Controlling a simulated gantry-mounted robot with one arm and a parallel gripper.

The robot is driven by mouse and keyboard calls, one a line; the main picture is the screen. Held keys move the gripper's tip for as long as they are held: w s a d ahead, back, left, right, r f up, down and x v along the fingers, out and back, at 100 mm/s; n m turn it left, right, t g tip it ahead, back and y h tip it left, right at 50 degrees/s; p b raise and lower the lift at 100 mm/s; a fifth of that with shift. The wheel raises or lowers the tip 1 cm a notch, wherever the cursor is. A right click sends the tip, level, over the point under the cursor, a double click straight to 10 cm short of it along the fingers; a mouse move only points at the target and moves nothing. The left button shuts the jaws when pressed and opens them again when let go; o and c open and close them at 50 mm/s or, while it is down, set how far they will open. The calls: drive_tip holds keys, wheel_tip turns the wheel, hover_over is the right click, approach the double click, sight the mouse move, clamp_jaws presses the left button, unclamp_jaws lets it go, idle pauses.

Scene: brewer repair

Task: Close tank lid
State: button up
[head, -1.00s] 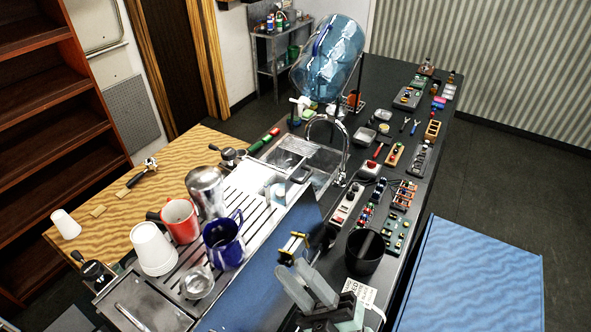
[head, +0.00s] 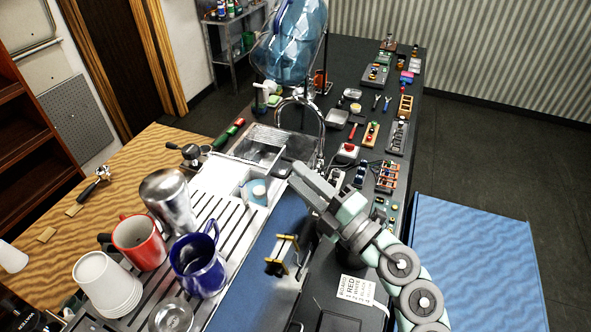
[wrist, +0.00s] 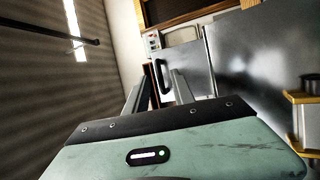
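The tank opening (head: 256,192) is in the machine's slatted metal top in the head view, with something pale and blue inside. A metal panel that looks like the raised lid (wrist: 188,65) stands in the wrist view, with a black handle (wrist: 162,76) on its face. In the head view the dark handle (head: 279,171) shows just left of my fingertips. My gripper (head: 293,172) reaches in from the right. In the wrist view its fingers (wrist: 158,88) are apart, with the handle in line between them. I cannot tell whether they touch it.
A blue mug (head: 200,262), red mug (head: 140,243), steel jug (head: 170,200) and stacked white cups (head: 105,285) stand on the machine's top left of my gripper. Small parts crowd the dark counter at right.

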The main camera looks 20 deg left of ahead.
drive_tip(key=shift+x, duration=0.95)
drive_tip(key=shift+c, duration=0.2)
clamp_jaws()
idle(0.6)
